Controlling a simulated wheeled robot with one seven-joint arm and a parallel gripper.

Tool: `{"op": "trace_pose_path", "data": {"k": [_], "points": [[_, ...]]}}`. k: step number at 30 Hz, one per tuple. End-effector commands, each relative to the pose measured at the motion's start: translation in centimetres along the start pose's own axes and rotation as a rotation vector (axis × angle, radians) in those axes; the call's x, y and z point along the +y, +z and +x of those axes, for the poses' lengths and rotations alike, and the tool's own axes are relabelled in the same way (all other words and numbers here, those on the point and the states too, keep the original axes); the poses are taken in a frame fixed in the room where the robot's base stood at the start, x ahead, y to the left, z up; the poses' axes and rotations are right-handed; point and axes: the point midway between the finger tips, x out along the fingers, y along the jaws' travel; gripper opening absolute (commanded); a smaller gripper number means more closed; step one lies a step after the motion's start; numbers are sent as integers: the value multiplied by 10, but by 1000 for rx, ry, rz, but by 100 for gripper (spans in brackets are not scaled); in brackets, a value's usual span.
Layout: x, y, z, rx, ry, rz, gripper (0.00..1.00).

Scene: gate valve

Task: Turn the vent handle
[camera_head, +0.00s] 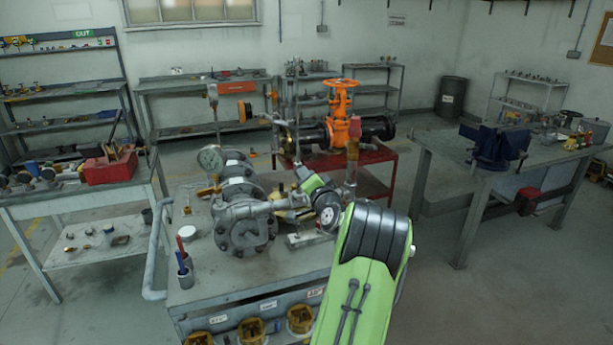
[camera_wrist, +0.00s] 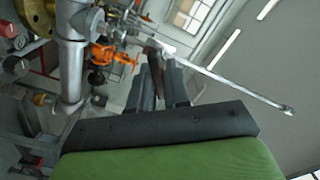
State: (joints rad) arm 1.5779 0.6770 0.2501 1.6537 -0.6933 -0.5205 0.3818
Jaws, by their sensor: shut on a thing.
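My gripper (camera_wrist: 160,72) shows two dark fingers in the wrist view, closed on a narrow brownish piece (camera_wrist: 154,58) that appears to be the vent handle. Much of that piece is hidden by the fingers. In the head view my green arm reaches over the bench from the lower right. Its wrist covers part of the grey valve assembly (camera_head: 245,225), and the grip itself is too small to make out. A grey pipe (camera_wrist: 72,55) stands left of the fingers in the wrist view.
An upright pipe with a red top (camera_head: 356,130) rises close behind my wrist. An orange handwheel valve (camera_head: 340,95) sits on a red stand behind. The floor at right is clear.

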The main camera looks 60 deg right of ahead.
Motion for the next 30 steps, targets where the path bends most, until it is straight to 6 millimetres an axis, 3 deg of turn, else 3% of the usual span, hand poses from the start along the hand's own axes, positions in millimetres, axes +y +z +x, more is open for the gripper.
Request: {"op": "trace_pose_path", "data": {"k": [15, 30], "points": [[4, 0, 0, 0, 4, 443, 0], [6, 2, 0, 0, 3, 620, 0]]}}
